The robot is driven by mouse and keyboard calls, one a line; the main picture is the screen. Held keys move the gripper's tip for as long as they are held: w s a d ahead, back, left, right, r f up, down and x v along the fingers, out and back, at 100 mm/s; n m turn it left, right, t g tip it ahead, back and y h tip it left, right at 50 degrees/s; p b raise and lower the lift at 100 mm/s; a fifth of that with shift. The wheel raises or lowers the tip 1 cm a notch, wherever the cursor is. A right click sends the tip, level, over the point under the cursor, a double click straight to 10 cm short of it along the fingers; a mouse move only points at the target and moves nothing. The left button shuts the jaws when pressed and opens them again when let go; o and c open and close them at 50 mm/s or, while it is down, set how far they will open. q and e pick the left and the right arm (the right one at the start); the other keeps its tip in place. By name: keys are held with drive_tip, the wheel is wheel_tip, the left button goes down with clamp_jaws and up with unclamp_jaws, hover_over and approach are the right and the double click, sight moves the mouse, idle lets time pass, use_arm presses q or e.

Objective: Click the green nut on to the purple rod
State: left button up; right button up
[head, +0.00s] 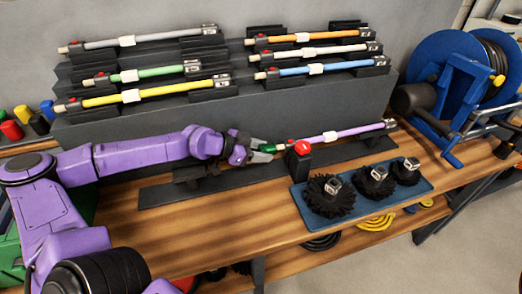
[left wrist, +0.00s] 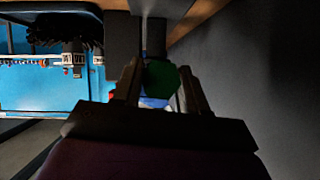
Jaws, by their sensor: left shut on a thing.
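The purple rod (head: 345,133) lies roughly level in a dark holder at the front of the bench, with a white sleeve along it. A dark block with a red top (head: 301,148) stands at its left end. My left gripper (head: 265,152) is just left of this block, its fingers shut on the green nut (head: 268,148). The green nut (left wrist: 162,78) also shows between the fingers in the left wrist view. The nut seems in line with the rod's left end; the block hides whether they touch. My right gripper is not in view.
Grey, green, yellow, orange, white and blue rods (head: 310,52) rest on a dark stepped rack (head: 235,105) behind. A blue tray (head: 325,210) with three black brushes is in front of the rod. A blue hose reel (head: 455,75) stands at right. The front left bench top (head: 190,235) is clear.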

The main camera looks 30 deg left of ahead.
use_arm(q)
drive_tip(key=shift+w+d+b, duration=0.85)
drive_tip(key=shift+w+b, duration=0.1)
drive_tip(key=shift+b, duration=0.15)
idle(0.3)
drive_tip(key=o, duration=1.3)
drive_tip(key=shift+o, duration=0.2)
drive_tip(key=p+v, duration=1)
drive_tip(key=p, duration=0.2)
drive_tip(key=shift+s+a+p, duration=0.15)
drive_tip(key=shift+s+p, duration=0.15)
